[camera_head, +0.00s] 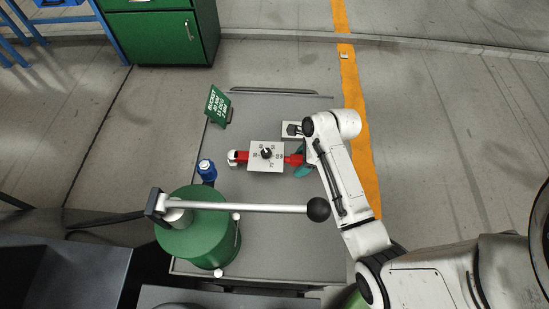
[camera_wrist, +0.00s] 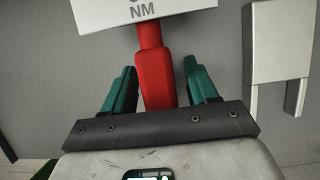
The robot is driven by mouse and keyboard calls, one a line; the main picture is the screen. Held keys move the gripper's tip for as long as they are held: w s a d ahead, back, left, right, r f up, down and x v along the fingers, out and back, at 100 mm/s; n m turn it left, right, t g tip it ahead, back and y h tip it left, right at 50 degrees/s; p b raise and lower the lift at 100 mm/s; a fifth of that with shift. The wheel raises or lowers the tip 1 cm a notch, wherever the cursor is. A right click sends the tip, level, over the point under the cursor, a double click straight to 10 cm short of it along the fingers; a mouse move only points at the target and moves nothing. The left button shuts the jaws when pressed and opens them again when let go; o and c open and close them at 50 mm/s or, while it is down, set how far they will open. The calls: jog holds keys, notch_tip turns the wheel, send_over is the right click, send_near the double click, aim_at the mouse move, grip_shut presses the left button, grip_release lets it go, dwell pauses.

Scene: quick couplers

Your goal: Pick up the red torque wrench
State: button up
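The red torque wrench (camera_head: 242,157) lies across the grey table top, its round head at the left and its red handle at the right. A white square plate with a dark knob covers its middle. My gripper (camera_head: 300,160) is at the right end of the handle, partly hidden by my arm. In the wrist view the red handle (camera_wrist: 155,80) runs between the two teal fingers of my gripper (camera_wrist: 160,88). The fingers stand apart, one on each side, with a visible gap at the right finger. Whether the left finger touches the handle is hard to tell.
A green cylinder (camera_head: 203,245) with a long grey lever ending in a black ball (camera_head: 318,209) stands at the table's near side. A blue bottle (camera_head: 207,170), a green sign (camera_head: 217,106) and a grey block (camera_head: 292,130) are around the wrench.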

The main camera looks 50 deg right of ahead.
grip_shut()
dwell(0.3)
jog(key=shift+r, duration=0.1)
